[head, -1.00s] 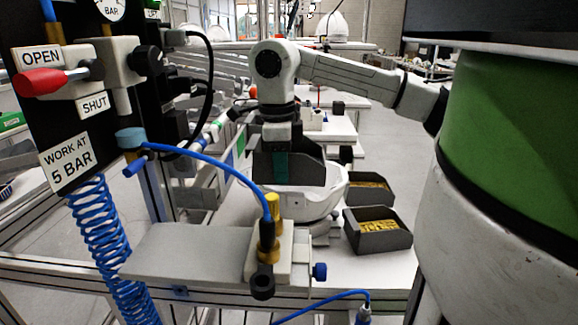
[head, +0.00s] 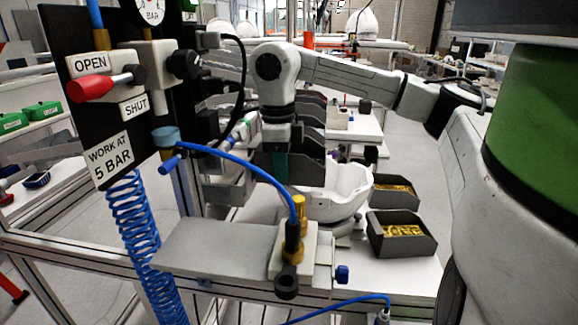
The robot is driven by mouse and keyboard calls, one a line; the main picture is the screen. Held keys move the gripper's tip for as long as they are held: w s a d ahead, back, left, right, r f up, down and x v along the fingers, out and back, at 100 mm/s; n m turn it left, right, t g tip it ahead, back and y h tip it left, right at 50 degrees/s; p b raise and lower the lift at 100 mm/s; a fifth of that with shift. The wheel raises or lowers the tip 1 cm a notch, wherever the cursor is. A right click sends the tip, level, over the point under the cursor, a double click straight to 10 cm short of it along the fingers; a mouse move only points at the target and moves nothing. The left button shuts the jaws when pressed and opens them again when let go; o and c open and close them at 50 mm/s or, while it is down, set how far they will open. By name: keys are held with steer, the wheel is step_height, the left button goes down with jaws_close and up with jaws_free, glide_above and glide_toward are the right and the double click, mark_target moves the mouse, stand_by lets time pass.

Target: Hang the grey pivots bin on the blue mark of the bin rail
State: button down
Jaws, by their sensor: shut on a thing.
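My gripper (head: 280,168) is in the middle of the head view, pointing down, with a teal finger showing. It is shut on a dark grey bin (head: 309,160), held above the bench and left of the white helmet shell (head: 340,193). The bin's contents cannot be seen. Lighter grey bin-like shapes (head: 230,190) show to the left behind the blue hose, partly hidden. I cannot make out the bin rail or its blue mark for certain.
Two dark bins of brass-coloured parts (head: 396,190) (head: 403,232) stand on the bench right of the shell. In front are a grey plate (head: 215,248) with a brass fitting (head: 299,212) and a blue hose (head: 235,165). A black valve panel (head: 112,120) stands at left.

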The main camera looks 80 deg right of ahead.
steer(key=shift+w, duration=0.3)
steer(key=shift+f+b, duration=0.9)
steer(key=shift+f, duration=0.2)
steer(key=c, duration=1.2)
jaws_free()
steer(key=shift+o, duration=0.2)
steer(key=shift+r, duration=0.1)
steer(key=r, duration=0.5)
steer(key=r+b, duration=0.1)
steer(key=r, duration=0.4)
steer(key=shift+w+r, duration=0.2)
steer(key=shift+r, duration=0.1)
